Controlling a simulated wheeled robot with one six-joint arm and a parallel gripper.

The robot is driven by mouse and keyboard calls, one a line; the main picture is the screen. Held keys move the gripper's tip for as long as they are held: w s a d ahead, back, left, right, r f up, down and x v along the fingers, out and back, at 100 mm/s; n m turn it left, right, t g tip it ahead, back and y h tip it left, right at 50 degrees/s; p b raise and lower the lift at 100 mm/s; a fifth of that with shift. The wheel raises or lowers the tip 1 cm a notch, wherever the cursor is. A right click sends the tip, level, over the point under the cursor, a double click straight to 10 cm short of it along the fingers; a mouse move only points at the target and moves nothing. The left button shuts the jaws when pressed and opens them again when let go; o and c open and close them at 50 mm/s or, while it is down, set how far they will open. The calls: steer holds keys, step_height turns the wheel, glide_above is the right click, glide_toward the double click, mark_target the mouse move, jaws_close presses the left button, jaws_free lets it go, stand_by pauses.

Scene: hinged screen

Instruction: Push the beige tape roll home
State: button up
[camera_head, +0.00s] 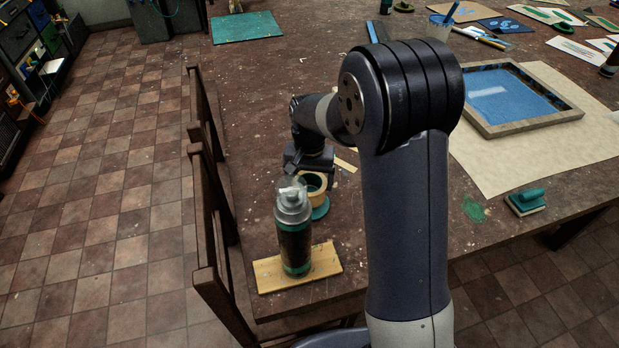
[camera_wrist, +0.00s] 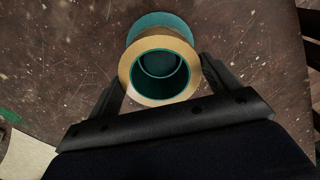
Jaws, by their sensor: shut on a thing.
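The beige tape roll (camera_wrist: 165,42) has a teal inner surface and shows as a ring in the wrist view. My gripper (camera_wrist: 161,72) is shut on it, with a dark finger on either side. In the head view the roll (camera_head: 321,184) is under my wrist, partly hidden by the spray can. A round teal piece (camera_wrist: 160,19) shows just beyond the roll in the wrist view, and low beside it in the head view (camera_head: 320,210). I cannot tell whether the roll touches this piece or sits around part of it.
A spray can (camera_head: 294,238) stands on a wooden board (camera_head: 325,261) close in front of the roll. A framed screen (camera_head: 545,115) lies on paper to the right, with a teal-handled block (camera_head: 525,200) nearby.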

steer(key=shift+f+b, duration=1.25)
steer(key=shift+f, duration=0.6)
steer(key=o, duration=0.9)
step_height(320, 180, up, 11)
steer(key=shift+f+b, duration=0.1)
steer(key=shift+b, duration=0.35)
steer(key=shift+f, duration=0.15)
